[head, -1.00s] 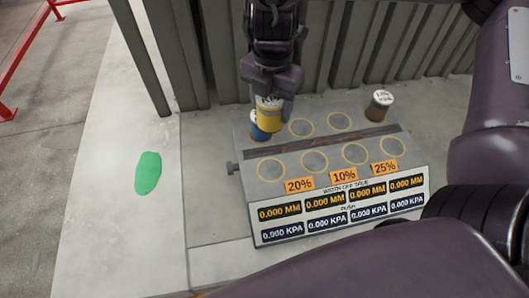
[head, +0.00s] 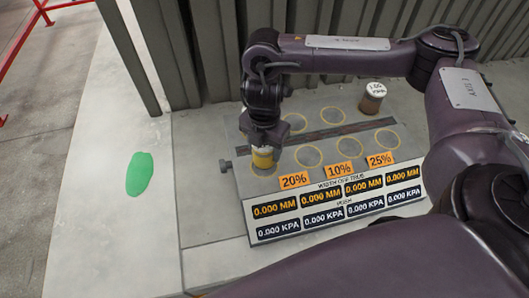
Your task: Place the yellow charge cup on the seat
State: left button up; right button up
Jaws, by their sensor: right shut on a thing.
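My right gripper (head: 263,143) points down over the left end of the grey block's front row, shut on the yellow charge cup (head: 262,158). The cup is upright, with a pale top partly hidden by the fingers. Its base is at the leftmost front ring-marked seat (head: 264,172), whose near rim shows below it. I cannot tell whether the cup touches the seat or hangs slightly above. My left gripper is not in view.
The grey block (head: 245,190) has more yellow-ringed seats, a dark slot between rows and a display panel (head: 335,207) in front. A brown cup with a white top (head: 372,98) stands at the back right. A corrugated wall (head: 330,70) rises behind. A green patch (head: 140,174) lies left.

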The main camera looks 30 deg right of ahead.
jog(key=shift+f, duration=1.2)
jog(key=shift+f+b, duration=0.15)
jog(key=shift+b, duration=0.15)
jog(key=o, duration=1.3)
jog(key=shift+c, duration=0.2)
jog(key=shift+r, duration=0.5)
notch_tip(320, 180, up, 11)
jog(key=shift+r+p, duration=0.2)
jog(key=shift+p, duration=0.8)
jog(key=shift+s+f, duration=0.1)
